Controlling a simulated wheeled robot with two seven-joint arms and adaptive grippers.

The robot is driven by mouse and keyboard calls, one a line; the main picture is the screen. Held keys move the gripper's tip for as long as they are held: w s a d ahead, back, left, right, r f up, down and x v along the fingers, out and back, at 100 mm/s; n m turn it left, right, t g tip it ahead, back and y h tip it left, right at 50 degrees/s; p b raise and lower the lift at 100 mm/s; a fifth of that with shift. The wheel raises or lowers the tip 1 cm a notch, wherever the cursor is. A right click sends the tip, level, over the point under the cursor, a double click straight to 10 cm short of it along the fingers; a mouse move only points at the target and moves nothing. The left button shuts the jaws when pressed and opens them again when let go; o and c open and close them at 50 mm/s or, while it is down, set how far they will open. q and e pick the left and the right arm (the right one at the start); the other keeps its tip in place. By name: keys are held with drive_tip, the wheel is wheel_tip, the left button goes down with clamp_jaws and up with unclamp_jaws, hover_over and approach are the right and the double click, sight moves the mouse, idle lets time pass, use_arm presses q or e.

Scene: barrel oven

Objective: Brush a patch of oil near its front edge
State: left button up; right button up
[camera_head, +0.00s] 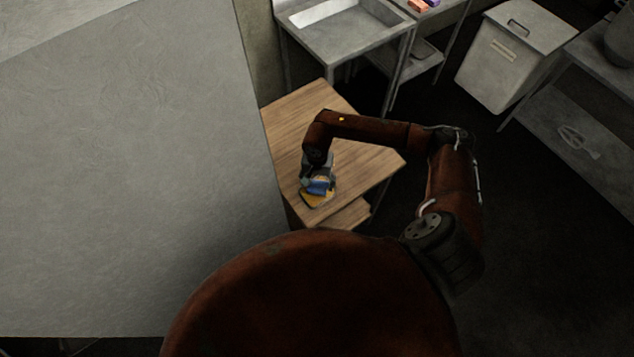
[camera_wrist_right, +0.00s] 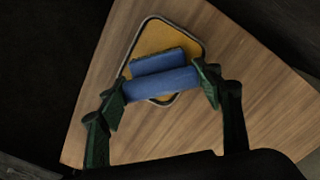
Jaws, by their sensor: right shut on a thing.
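My right gripper (camera_head: 316,174) is over the front part of the wooden table, and its fingers (camera_wrist_right: 160,92) also show in the right wrist view. The blue tool (camera_head: 318,187) also shows in the head view. Below it lies a rounded, metal-rimmed tray (camera_wrist_right: 203,53) with a yellow-orange surface, partly hidden by the tool. I cannot tell if the tool touches that surface. No separate oil patch is distinguishable. My left gripper is not in view.
The wooden table (camera_head: 360,150) is otherwise bare around the tray. A large pale grey surface (camera_head: 120,170) rises close along its left side. A metal sink table (camera_head: 345,40) stands behind, with a white lidded bin (camera_head: 515,50) and a shelf (camera_head: 575,130) to the right.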

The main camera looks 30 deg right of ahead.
sight(317, 182)
drive_tip(key=shift+f+b, duration=0.45)
drive_tip(key=shift+f, duration=0.05)
idle(0.7)
drive_tip(key=shift+s+f+b, duration=0.1)
drive_tip(key=shift+b, duration=0.25)
idle(1.6)
drive_tip(key=shift+r+p, duration=1.4)
drive_tip(key=shift+r, duration=2.15)
